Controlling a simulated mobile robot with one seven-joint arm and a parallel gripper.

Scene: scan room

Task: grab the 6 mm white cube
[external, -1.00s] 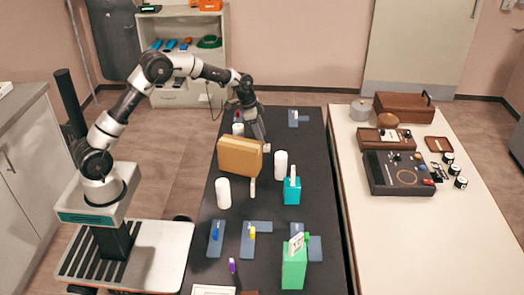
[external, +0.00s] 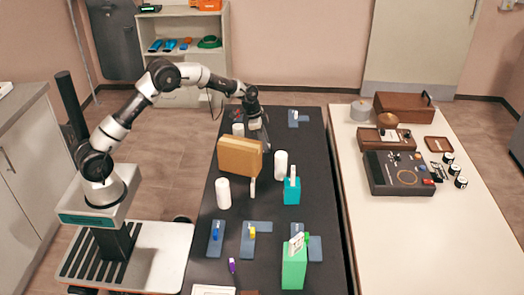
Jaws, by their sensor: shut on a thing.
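My gripper (external: 265,147) is at the far part of the black table, just behind and right of the brown box. It points down and is shut on a small white thing, which I take to be the white cube. The cube is too small at this distance for its edges to show, and the fingers cover most of it. I cannot tell whether it touches the table top.
The black table (external: 308,190) holds the brown box (external: 240,156), white cylinders (external: 281,164), a teal box (external: 292,191), several blue fixtures (external: 216,238) and a green carton (external: 294,266). A white bench (external: 405,240) with instruments stands to the right.

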